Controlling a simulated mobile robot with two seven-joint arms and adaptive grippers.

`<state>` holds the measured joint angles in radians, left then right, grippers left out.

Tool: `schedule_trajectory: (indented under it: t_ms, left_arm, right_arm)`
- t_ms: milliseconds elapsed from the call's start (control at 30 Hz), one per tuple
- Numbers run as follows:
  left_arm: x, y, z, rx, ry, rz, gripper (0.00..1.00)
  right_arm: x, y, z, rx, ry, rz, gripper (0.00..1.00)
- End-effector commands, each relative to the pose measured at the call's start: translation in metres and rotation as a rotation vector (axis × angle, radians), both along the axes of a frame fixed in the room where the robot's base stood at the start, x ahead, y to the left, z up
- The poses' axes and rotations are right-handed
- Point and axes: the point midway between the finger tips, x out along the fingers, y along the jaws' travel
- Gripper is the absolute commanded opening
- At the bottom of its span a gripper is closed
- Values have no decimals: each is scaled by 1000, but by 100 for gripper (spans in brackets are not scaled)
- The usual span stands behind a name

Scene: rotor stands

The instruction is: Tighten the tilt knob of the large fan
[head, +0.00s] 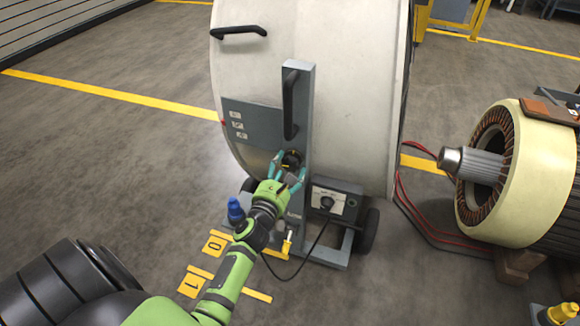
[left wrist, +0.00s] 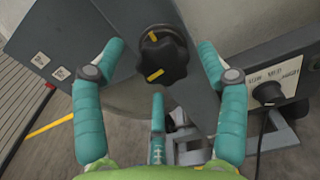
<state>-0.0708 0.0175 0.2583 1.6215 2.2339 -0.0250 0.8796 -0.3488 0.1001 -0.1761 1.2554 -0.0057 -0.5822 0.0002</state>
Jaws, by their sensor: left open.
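The large fan (head: 345,95) is a big pale drum on a wheeled grey stand. Its tilt knob (left wrist: 162,56), black and lobed with yellow marks, sits on the grey upright (head: 300,190). In the head view the knob (head: 291,159) is partly covered by my fingers. My left gripper (head: 289,172) is open, with its teal fingers at the knob. In the left wrist view the fingers (left wrist: 160,75) stand apart to either side of the knob, with visible gaps, and a third finger is below. My right gripper is not in view.
A speed control box (head: 336,200) with a dial is right of the upright, and a cable hangs from it. A black handle (head: 290,104) is above the knob. A blue-capped item (head: 235,210) is left of the stand's foot. A large stator (head: 515,175) stands at right.

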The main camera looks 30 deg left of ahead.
Motion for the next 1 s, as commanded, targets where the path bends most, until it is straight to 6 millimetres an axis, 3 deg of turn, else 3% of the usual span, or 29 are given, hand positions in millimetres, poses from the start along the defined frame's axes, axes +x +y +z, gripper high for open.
schedule_trajectory:
  t_ms: [200,500,633,1000]
  left_arm:
    - [21,5,-1,2,1,0,73]
    - [24,5,-1,3,2,-1,73]
    - [24,5,-1,3,2,-1,21]
    - [24,5,2,26,2,-3,18]
  right_arm:
    - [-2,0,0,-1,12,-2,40]
    - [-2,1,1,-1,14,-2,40]
    - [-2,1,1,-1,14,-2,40]
    - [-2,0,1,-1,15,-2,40]
